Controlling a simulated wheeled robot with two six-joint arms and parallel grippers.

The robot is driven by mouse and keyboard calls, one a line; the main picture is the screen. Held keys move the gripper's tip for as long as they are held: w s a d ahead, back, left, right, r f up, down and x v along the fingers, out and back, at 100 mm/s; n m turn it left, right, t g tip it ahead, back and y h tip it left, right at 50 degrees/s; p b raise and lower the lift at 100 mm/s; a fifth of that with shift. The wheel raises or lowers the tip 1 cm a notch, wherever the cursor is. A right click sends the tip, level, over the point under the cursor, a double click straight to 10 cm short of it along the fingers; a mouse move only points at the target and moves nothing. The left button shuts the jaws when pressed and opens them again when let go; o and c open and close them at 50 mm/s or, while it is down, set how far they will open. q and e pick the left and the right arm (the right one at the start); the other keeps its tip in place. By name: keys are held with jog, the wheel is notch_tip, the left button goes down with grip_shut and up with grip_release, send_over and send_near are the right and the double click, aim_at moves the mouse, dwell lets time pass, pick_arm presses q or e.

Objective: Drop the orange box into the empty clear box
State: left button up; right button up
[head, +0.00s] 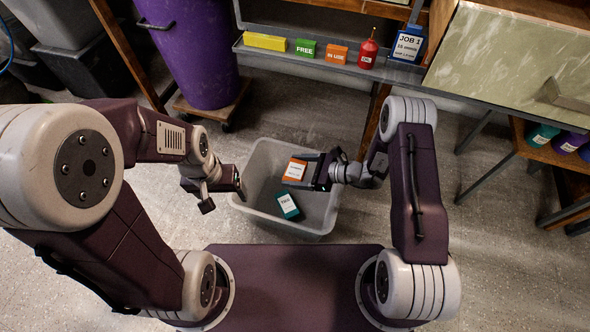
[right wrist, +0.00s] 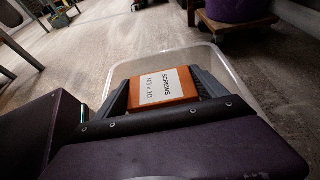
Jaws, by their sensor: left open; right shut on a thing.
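The orange box (head: 295,169), with a white label reading "SCREWS M3 x 10" in the right wrist view (right wrist: 162,87), is held between the fingers of my right gripper (head: 303,171). It appears over the opening of the clear box (head: 262,165), a translucent bin on the floor; its exact height above the bottom is unclear. The clear box is not empty: a teal box (head: 288,206) with a white label lies inside, towards the near side. My left gripper (head: 224,192) is open and empty beside the clear box's left rim.
A shelf (head: 350,68) behind holds a yellow block (head: 265,42), a green box (head: 306,49), another orange box (head: 337,54), a red bottle (head: 368,51) and a blue box (head: 408,44). A purple bin (head: 200,60) stands on a wheeled dolly at back left.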

jog(key=o, duration=1.5)
jog(key=p+v, duration=0.5)
jog(key=v, duration=0.4)
jog(key=shift+d, duration=0.1)
